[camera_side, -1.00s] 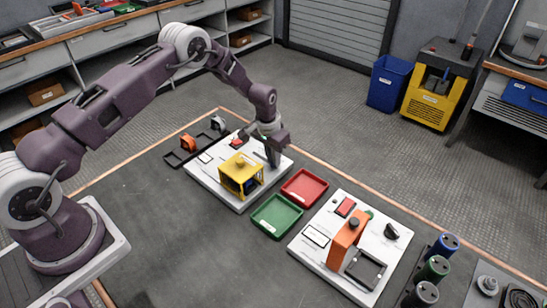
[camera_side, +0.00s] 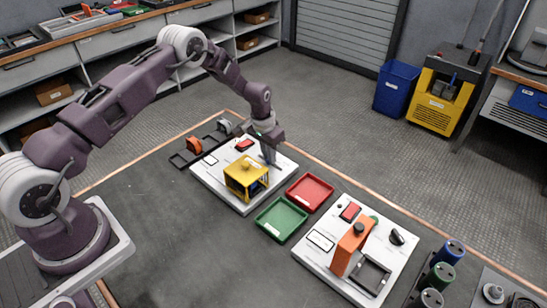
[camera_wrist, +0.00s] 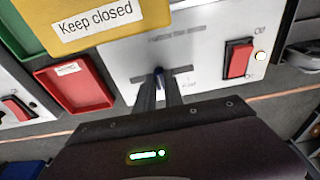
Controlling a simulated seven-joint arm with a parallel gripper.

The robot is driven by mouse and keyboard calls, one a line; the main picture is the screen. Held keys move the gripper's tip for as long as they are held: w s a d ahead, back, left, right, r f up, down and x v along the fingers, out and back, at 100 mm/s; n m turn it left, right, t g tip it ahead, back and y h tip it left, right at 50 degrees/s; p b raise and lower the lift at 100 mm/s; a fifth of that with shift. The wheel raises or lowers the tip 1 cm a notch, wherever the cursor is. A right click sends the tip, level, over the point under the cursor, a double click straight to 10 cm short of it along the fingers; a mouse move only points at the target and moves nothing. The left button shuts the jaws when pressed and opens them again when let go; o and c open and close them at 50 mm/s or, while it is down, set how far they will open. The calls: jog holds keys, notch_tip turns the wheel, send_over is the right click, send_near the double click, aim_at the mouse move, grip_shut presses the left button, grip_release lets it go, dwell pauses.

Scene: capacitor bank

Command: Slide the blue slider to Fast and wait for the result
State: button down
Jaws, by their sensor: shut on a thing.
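The white panel (camera_side: 212,183) carries a yellow box (camera_side: 246,176) and a red switch (camera_side: 244,144). My gripper (camera_side: 271,158) is at the panel's far right part, beyond the yellow box, pointing down. In the wrist view, my gripper's fingertips (camera_wrist: 159,84) are shut on the small dark blue slider (camera_wrist: 158,71). Printed text lies above and beside the slider, too small and blurred to read. The slider is hidden by my gripper in the side view.
The yellow box bears a "Keep closed" label (camera_wrist: 97,22) and stands close to my gripper. A red tray (camera_side: 310,192) and a green tray (camera_side: 281,219) lie beside the panel. A second white panel (camera_side: 310,262) with an orange fixture (camera_side: 349,247) stands to the right.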

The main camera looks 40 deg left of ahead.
aim_at(260, 155)
jog(key=shift+a, duration=2.4)
jog(key=c, duration=1.6)
grip_release()
jog(key=shift+c, duration=0.2)
notch_tip(260, 155, up, 7)
